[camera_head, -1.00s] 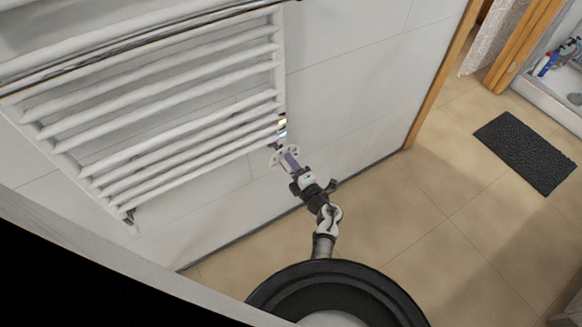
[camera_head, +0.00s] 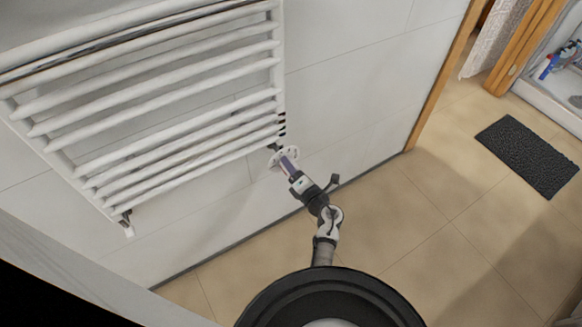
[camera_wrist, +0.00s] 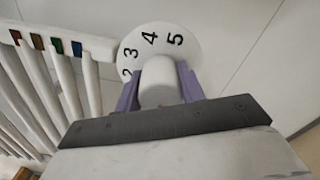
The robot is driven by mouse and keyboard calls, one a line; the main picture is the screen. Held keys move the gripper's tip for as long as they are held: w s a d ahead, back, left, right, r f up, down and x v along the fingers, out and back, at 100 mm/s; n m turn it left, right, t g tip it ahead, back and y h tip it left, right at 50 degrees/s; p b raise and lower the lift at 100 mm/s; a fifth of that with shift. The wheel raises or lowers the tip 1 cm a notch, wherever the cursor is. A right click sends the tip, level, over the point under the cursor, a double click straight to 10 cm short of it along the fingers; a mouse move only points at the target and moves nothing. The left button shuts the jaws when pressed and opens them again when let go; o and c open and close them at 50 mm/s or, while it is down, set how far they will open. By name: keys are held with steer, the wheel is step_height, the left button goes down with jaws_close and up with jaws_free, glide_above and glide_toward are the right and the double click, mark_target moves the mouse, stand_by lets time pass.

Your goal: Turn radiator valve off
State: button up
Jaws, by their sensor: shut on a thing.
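The radiator valve is a white knob (camera_wrist: 157,82) in front of a round white dial (camera_wrist: 151,45) with black numbers; 2, 3, 4 and 5 show in the wrist view. My gripper (camera_wrist: 160,90) has its two purple fingers on either side of the knob and is shut on it. In the head view my gripper (camera_head: 288,160) reaches up to the lower right corner of the white radiator (camera_head: 170,110), where the dial (camera_head: 278,158) shows only in part. The gripper hides much of the valve there. Any pointer on the knob cannot be made out.
The radiator hangs on a white tiled wall (camera_head: 345,90). Its bars (camera_wrist: 65,85) run close on the left of the wrist view. A wooden door frame (camera_head: 440,75) and a dark mat (camera_head: 527,155) are to the right. The tiled floor (camera_head: 400,225) between is clear.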

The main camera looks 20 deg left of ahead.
steer(key=o, duration=1)
steer(key=b+v, duration=0.1)
steer(key=v, duration=1.1)
steer(key=shift+b, duration=0.3)
steer(key=shift+s, duration=0.1)
